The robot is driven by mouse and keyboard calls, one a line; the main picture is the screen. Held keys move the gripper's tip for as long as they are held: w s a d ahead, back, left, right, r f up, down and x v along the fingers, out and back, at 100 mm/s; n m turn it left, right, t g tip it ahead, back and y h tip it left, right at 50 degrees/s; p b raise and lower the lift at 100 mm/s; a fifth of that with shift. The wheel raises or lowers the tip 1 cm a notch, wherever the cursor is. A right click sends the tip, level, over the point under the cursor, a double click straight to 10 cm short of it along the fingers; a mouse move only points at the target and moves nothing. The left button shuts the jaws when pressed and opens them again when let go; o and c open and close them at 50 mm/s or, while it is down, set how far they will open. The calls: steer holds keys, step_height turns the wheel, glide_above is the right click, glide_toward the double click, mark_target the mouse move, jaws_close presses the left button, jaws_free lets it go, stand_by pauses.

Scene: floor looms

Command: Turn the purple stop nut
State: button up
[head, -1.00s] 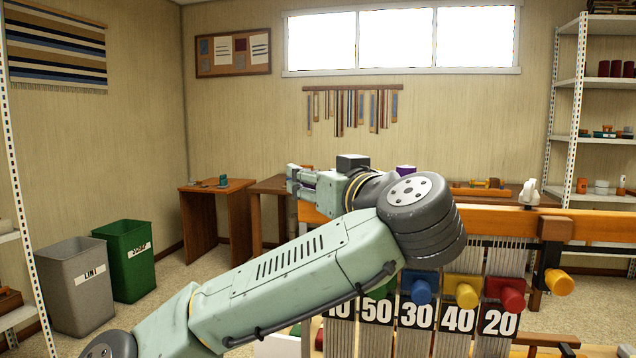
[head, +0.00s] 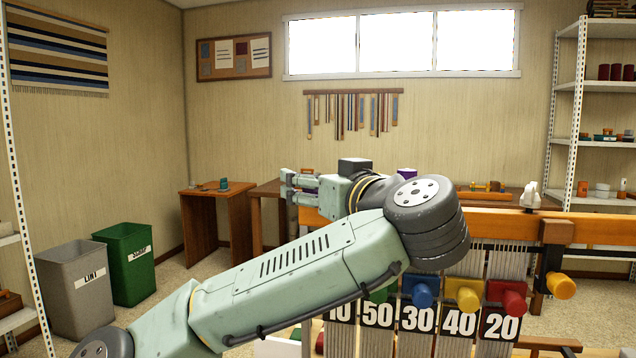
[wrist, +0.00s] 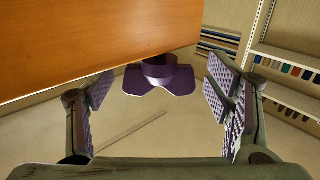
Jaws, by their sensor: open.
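The purple stop nut (wrist: 158,80) has several flat lobes and sits under the end of an orange wooden beam (wrist: 95,40) in the wrist view. My gripper (wrist: 160,92) is open, with one ridged finger to the left of the nut and one to the right. Gaps show between the nut and both fingers, so it is not gripped. In the head view my gripper (head: 288,187) points left. I cannot make out the nut there; my arm covers part of the loom.
The loom's orange beam (head: 590,226) runs to the right, with numbered tags (head: 418,318) and coloured pegs (head: 464,293) below. A small brown table (head: 216,190) stands behind. Grey (head: 78,290) and green (head: 128,262) bins stand left. Floor between bins and loom looks clear.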

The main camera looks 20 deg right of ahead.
steer(key=shift+s+r, duration=0.2)
steer(key=shift+s, duration=0.65)
steer(key=shift+s+d+f, duration=0.1)
steer(key=shift+s+d, duration=0.1)
steer(key=shift+s, duration=1.25)
steer(key=shift+s+d+f, duration=0.1)
steer(key=shift+s+d, duration=0.1)
steer(key=shift+s, duration=1.25)
